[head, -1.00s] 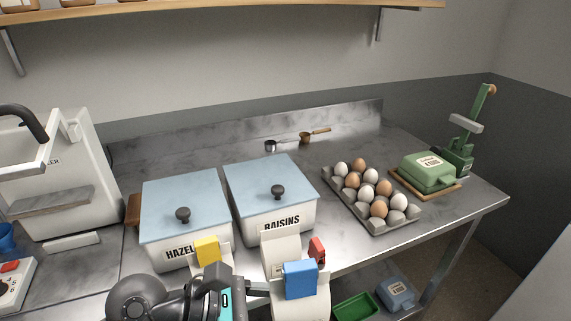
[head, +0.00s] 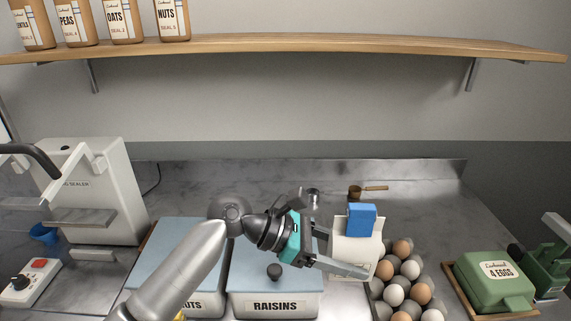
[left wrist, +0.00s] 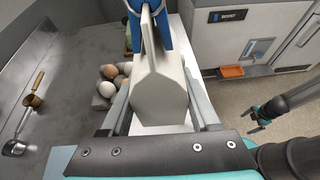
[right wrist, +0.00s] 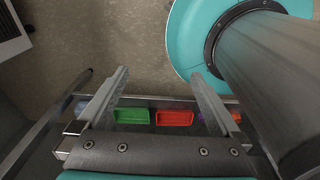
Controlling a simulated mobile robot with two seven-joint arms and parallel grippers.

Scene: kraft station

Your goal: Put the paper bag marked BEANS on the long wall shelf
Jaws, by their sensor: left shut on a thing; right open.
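My left gripper (head: 345,252) is shut on a pale bag (head: 352,258) with a blue clip (head: 362,220) on its top. The bag also fills the middle of the left wrist view (left wrist: 160,95), between the two fingers. No marking on the bag can be read. The long wall shelf (head: 330,43) runs along the wall above, higher than the bag. My right gripper (right wrist: 158,78) is open and empty in the right wrist view; the head view does not show it.
Several labelled brown packages, among them NUTS (head: 172,18), stand at the shelf's left end; its middle and right are bare. Below are the RAISINS bin (head: 275,305), eggs (head: 402,249), a green box (head: 495,280) and a white sealer (head: 105,190). Shelf brackets (head: 472,75) hang underneath.

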